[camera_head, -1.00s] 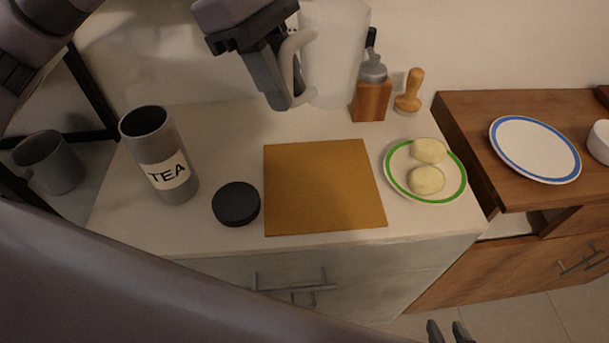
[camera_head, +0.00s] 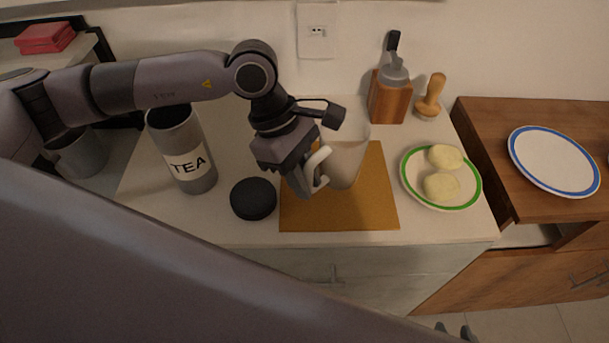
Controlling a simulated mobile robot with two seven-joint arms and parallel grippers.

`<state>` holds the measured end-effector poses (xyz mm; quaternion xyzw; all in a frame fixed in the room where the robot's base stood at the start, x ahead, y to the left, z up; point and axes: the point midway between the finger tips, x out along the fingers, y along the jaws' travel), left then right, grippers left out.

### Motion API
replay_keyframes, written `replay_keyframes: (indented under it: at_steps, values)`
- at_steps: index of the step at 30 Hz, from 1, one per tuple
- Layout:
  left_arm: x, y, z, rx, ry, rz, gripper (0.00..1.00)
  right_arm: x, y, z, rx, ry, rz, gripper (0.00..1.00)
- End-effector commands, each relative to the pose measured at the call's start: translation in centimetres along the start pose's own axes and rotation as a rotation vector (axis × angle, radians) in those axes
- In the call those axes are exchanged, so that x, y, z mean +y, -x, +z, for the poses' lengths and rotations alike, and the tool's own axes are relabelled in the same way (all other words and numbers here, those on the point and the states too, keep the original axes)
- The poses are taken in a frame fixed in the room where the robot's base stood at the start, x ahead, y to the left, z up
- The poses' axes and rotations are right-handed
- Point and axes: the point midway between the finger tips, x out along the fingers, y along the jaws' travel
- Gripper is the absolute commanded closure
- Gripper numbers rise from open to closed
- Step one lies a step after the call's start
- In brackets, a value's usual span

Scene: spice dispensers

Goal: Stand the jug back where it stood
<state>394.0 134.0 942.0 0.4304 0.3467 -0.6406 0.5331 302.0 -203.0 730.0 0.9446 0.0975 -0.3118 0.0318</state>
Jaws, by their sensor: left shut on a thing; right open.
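The translucent white jug (camera_head: 347,158) is upright over the orange-brown mat (camera_head: 372,210) on the white counter. Whether its base touches the mat is hard to tell. My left gripper (camera_head: 309,186) is shut on the jug's handle, on the jug's left side. The gripper hides part of the handle and of the mat's left edge. My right gripper (camera_head: 456,331) shows only its fingertips at the bottom edge, apart from each other, open and empty, far from the jug.
A TEA canister (camera_head: 199,178), open at the top, and its black lid (camera_head: 253,199) stand left of the mat. A green-rimmed plate (camera_head: 411,172) with two pale pieces is right of it. A wooden block (camera_head: 389,100) and a wooden masher (camera_head: 431,98) stand behind. A blue-rimmed plate (camera_head: 560,163) is far right.

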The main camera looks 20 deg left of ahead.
Motion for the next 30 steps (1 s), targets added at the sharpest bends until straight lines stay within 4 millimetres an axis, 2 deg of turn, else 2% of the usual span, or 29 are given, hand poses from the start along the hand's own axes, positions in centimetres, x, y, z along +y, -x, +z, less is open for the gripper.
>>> replay_keyframes:
  at_steps: [3, 13, 14, 15, 16, 26, 30]
  values:
    - [0.0, -0.6, -0.2, -0.002, -0.001, 0.002, 1.0, 0.0, 0.1, -0.1, 0.0, 0.0, 0.0, 0.57]
    - [0.0, -1.0, -0.4, -0.002, -0.002, 0.002, 1.0, 0.0, -0.3, 0.4, 0.0, 0.0, 0.0, 0.57]
    - [0.0, -0.9, -0.3, -0.001, -0.001, 0.001, 0.73, 0.0, -0.2, 0.3, 0.0, 0.0, 0.0, 0.57]
    - [0.0, -0.8, -0.3, -0.001, -0.001, 0.001, 0.6, 0.0, -0.2, 0.3, -0.001, 0.0, 0.0, 0.57]
    - [0.0, -0.8, -0.3, -0.001, -0.001, 0.001, 0.54, 0.0, -0.2, 0.3, -0.001, 0.0, 0.0, 0.57]
    - [0.0, -0.7, -0.3, -0.001, -0.001, 0.001, 0.54, 0.0, -0.1, 0.1, 0.0, 0.0, 0.0, 0.57]
    - [0.1, 0.4, -0.3, 0.001, -0.001, 0.006, 0.54, 0.0, 0.0, 0.0, 0.002, 0.0, 0.0, 0.57]
